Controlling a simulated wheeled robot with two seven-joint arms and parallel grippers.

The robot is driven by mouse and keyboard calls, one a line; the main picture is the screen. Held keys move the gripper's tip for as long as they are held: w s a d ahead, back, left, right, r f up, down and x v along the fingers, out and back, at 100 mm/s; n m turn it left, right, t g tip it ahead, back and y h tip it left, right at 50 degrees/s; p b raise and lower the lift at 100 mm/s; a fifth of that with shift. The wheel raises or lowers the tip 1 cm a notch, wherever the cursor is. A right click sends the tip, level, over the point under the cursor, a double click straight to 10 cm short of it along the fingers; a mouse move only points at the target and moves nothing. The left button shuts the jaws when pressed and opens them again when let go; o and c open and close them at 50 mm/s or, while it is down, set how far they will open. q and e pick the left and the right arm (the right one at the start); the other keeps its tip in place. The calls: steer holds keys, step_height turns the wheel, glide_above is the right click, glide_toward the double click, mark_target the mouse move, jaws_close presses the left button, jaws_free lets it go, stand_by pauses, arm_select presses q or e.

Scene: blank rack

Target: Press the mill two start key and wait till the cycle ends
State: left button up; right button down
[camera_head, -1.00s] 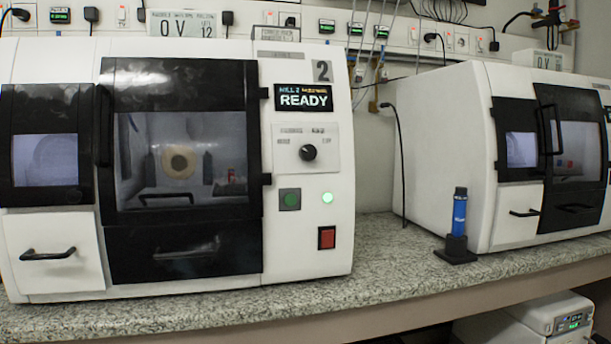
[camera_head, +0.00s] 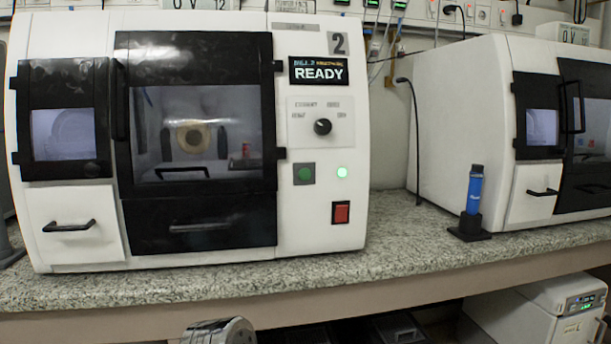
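Mill two (camera_head: 190,254) is a white machine with black doors on the counter, marked with a "2". Its display (camera_head: 318,71) reads READY. The green start key (camera_head: 304,174) is on the right panel, with a lit green lamp (camera_head: 342,172) beside it and a red key (camera_head: 341,212) below. A round blank shows behind the closed main door window (camera_head: 197,133). A metallic rounded part, seemingly of my own arm, shows at the bottom edge, well below the keys. No gripper fingers can be made out.
A second white mill (camera_head: 450,130) stands at the right. A blue cylinder (camera_head: 474,190) stands upright in a black holder on the speckled counter (camera_head: 400,255) between the mills. A white device (camera_head: 560,310) is below the counter at the right.

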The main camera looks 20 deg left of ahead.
arm_select(q)
jaws_close()
stand_by(0.3)
stand_by(1.5)
